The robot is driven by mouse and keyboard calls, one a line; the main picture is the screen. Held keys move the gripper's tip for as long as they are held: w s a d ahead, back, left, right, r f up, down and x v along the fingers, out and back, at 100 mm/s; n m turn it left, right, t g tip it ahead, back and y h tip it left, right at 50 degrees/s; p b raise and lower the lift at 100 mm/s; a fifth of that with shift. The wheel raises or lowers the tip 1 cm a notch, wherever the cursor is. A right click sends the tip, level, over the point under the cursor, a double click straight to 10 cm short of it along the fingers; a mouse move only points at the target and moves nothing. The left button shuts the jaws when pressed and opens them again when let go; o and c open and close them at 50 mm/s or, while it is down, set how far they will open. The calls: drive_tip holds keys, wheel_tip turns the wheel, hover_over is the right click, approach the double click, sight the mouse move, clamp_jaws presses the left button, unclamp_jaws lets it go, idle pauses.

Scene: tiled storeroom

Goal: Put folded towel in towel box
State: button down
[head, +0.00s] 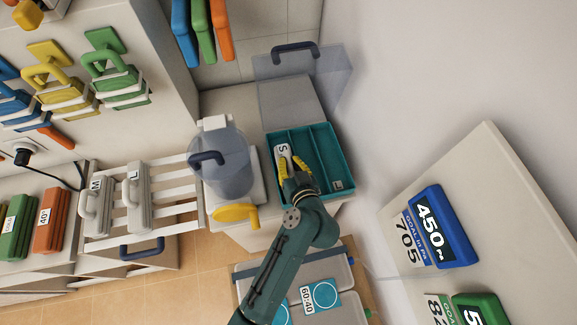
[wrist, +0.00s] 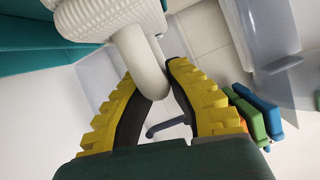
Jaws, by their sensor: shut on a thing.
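A white ribbed folded towel (head: 283,152) with a loop handle and an "S" label is at the left compartment of the teal towel box (head: 334,140). I cannot tell whether it rests on the bottom or hangs just above it. My gripper (head: 291,168) has its yellow fingers shut on the towel's handle. In the wrist view, the towel (wrist: 103,18) fills the upper left and its loop sits between the fingertips of my gripper (wrist: 156,78). The box's other compartments look empty, and my fingers and arm hide part of its near left side.
Similar white pieces marked M (head: 96,205) and L (head: 137,198) stand on the slatted rack at left. A clear container (head: 222,165) with a yellow knob stands close left of the box.

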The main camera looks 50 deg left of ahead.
drive_tip(key=shift+f, duration=1.3)
drive_tip(key=shift+f, duration=0.1)
drive_tip(key=c, duration=1.2)
unclamp_jaws()
drive_tip(key=shift+s+d, duration=0.1)
drive_tip(key=v, duration=1.1)
drive_tip(key=shift+s+d+r, duration=0.15)
drive_tip(key=shift+d+r, duration=0.1)
drive_tip(key=shift+r, duration=0.1)
